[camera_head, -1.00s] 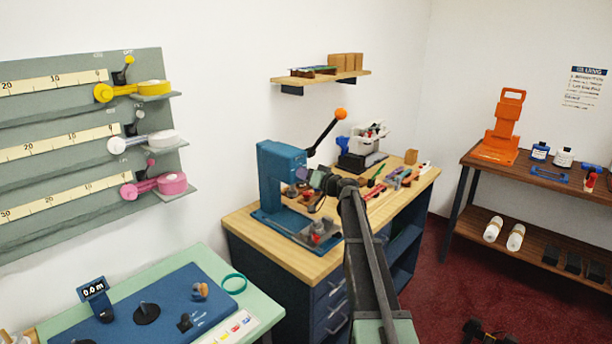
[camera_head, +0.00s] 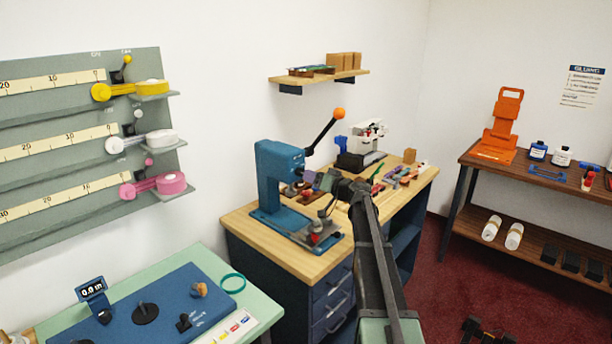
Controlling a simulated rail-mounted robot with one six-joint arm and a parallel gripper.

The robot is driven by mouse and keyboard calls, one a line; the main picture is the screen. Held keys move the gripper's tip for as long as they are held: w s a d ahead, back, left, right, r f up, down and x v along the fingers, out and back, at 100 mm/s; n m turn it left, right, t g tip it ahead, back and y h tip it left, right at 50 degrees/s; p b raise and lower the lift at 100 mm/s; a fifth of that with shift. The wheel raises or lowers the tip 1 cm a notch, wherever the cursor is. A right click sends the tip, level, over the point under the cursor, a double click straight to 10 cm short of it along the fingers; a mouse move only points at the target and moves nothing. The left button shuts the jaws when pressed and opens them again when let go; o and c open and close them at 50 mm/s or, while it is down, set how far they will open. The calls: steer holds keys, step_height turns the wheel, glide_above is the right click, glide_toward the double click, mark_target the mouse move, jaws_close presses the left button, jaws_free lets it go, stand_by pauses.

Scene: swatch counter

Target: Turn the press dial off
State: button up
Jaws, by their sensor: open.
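The blue press (camera_head: 279,172) stands on the wooden-topped bench, with its long lever and orange knob (camera_head: 339,113) rising up and to the right. My gripper (camera_head: 312,182) is open, at the end of my arm, which reaches up from the bottom of the picture. It is just right of the press column and above the base, and its fingers are small and partly hidden by the wrist. I cannot tell whether it touches the press.
Behind the press on the bench (camera_head: 250,233) stand a white machine (camera_head: 368,141) and several small tools. A shelf (camera_head: 322,77) hangs above. A green table with a blue panel (camera_head: 165,305) is at lower left. A brown rack (camera_head: 470,200) stands at right across red floor.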

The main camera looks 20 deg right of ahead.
steer(key=v, duration=0.6)
steer(key=shift+s, duration=0.1)
steer(key=s+a+f+m+g+h, duration=0.1)
steer(key=s+a+f+g, duration=1.1)
steer(key=s+a, duration=0.35)
steer(key=s+a+f+n+g+h, duration=0.1)
steer(key=s+a+f+g+h, duration=0.1)
steer(key=s+a, duration=0.5)
steer(key=s+a+f+n+g+h, duration=0.1)
steer(key=s+a+f+g+h, duration=0.1)
steer(key=s+a, duration=0.4)
steer(key=s+f+h, duration=0.1)
steer(key=s+h, duration=0.1)
steer(key=s, duration=0.1)
steer(key=shift+s+a+g, duration=0.3)
steer(key=shift+s+a, duration=0.05)
steer(key=shift+a, duration=0.05)
steer(key=shift+f, duration=0.1)
